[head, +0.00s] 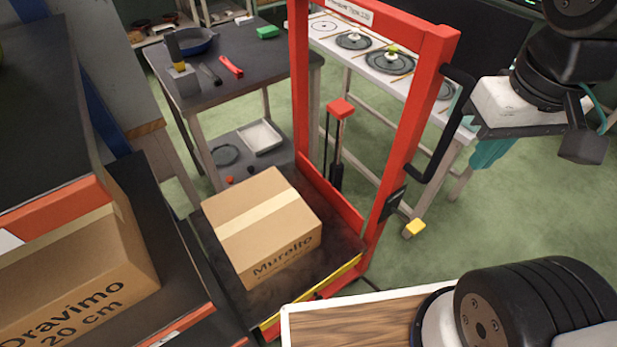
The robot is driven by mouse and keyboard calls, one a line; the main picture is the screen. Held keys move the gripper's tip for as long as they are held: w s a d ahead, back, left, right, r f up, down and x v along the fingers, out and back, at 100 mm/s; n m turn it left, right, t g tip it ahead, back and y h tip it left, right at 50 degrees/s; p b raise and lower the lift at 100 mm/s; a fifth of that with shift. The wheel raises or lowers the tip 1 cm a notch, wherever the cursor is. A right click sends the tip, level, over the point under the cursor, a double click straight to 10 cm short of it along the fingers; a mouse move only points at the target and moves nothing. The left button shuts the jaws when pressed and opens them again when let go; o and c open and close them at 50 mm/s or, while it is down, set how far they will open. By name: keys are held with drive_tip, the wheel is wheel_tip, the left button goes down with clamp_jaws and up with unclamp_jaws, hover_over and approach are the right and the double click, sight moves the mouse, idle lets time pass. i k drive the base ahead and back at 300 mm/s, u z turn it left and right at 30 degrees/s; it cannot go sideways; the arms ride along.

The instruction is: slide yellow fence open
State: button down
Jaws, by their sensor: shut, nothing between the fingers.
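I cannot clearly make out a standing yellow fence. A long yellow strip (312,291) runs along the front edge of the dark platform (345,240). A small yellow end piece (414,228) sticks out from the right post of the red frame (407,115). A black bar handle (446,125) is fixed to that post's right side. My gripper (485,154) is at the upper right, to the right of the black handle and seemingly apart from it. Its teal fingers are shut and empty, partly hidden under its dark plate.
A cardboard box (262,225) marked "Muralto" sits on the platform. Another box (80,275) sits on a shelf at left. A dark table (225,75) with tools and a white table (395,73) with plates stand behind. A wooden board (350,325) lies at the bottom. Green floor shows at right.

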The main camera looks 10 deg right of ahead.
sight(275, 319)
drive_tip(key=z, duration=0.05)
drive_tip(key=k, duration=1.15)
drive_tip(key=z, duration=0.15)
